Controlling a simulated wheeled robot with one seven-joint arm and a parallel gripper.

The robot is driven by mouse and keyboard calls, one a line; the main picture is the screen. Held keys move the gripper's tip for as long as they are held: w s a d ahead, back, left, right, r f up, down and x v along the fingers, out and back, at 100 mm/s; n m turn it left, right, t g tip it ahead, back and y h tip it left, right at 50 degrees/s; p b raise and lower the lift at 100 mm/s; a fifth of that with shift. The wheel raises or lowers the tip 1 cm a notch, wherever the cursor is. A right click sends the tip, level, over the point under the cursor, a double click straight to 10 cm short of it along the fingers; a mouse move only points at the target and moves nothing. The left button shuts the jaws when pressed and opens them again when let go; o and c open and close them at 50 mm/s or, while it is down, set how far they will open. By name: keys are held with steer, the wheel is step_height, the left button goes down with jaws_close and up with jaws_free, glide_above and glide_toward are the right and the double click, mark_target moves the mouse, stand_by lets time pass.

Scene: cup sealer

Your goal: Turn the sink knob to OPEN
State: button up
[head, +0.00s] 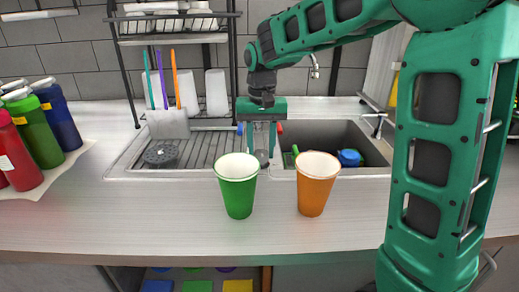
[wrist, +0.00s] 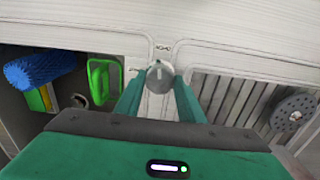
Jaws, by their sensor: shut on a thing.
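The sink knob (wrist: 160,78) is a small round grey knob on the strip between the two sink sections in the wrist view. It has a pale mark on its face; I cannot tell its exact setting. A small label (wrist: 163,47), which seems to read OPEN upside down, lies just beyond it. My gripper (wrist: 160,92) points down at the knob, with one green finger on each side, shut on it. In the head view my gripper (head: 262,145) reaches down behind the cups, and the knob (head: 262,158) shows small at its fingertips.
A green cup (head: 238,190) and an orange cup (head: 314,188) stand on the counter in front. The sink basin (head: 340,137), holding a blue brush (head: 350,158), is right; a ribbed drainboard (head: 195,150) and dish rack (head: 180,40) are left. Coloured bottles (head: 38,130) stand far left.

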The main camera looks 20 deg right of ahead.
mark_target(261, 152)
steer(key=shift+w+r+m, duration=0.15)
steer(key=shift+m, duration=0.85)
steer(key=shift+a, duration=0.1)
steer(key=o, duration=1)
steer(key=shift+o, duration=0.2)
step_height(261, 152, up, 11)
steer(key=shift+f, duration=0.2)
steer(key=shift+f, duration=0.15)
